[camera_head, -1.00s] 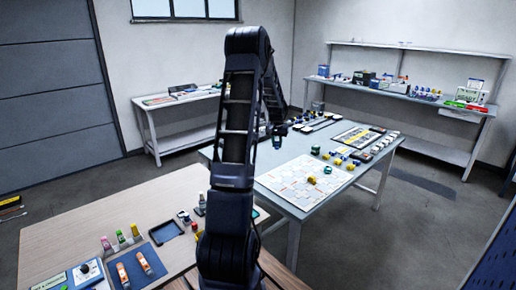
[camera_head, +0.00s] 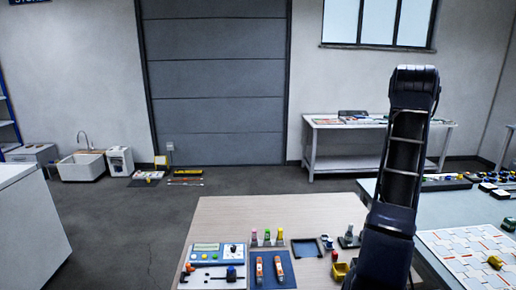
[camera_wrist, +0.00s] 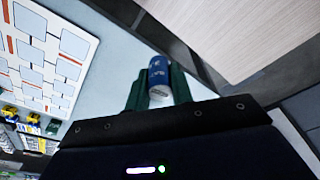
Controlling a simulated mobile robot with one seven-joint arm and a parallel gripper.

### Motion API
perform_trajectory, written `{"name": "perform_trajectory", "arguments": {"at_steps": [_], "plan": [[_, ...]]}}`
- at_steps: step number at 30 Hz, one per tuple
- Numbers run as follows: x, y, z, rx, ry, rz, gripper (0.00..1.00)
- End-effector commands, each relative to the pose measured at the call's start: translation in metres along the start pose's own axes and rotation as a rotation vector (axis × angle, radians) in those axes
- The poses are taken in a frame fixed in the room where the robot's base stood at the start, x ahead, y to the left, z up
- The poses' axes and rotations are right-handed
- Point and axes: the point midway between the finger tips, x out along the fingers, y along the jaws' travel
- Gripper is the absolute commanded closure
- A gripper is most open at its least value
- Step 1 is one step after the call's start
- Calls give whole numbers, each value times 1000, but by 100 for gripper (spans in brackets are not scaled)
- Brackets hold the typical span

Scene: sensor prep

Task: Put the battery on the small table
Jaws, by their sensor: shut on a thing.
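The battery (camera_wrist: 158,72), a blue cylinder with a pale end and light print, is between the two dark green fingers of my gripper (camera_wrist: 158,84) in the wrist view. The gripper is shut on it. Behind it lie a pale blue table surface and, to the right, a wood-coloured top. In the head view my arm hides the gripper and the battery. Several tables show there: a wood-topped table (camera_head: 225,222) in front, a grey-blue table (camera_head: 484,210) at right, and a white table (camera_head: 322,125) by the back wall. I cannot tell which is the small table.
The wood-topped table holds a blue mat (camera_head: 272,281) with two orange-and-white tubes, a dark tray (camera_head: 306,248), a yellow bin (camera_head: 340,271) and a control board (camera_head: 207,258). A white counter (camera_head: 28,235) stands at left. The floor (camera_head: 130,225) between them is clear.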

Motion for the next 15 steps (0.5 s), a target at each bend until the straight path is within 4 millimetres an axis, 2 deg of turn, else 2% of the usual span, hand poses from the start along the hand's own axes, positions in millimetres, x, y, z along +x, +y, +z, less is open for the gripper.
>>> {"name": "perform_trajectory", "arguments": {"at_steps": [1, 3, 11, 15], "plan": [[5, -26, 5, -39, -2, -6, 100], [12, -57, 12, -86, 0, -12, 100], [34, -169, 50, -263, 1, -40, 100], [44, -225, 78, -358, 2, -54, 100]]}}
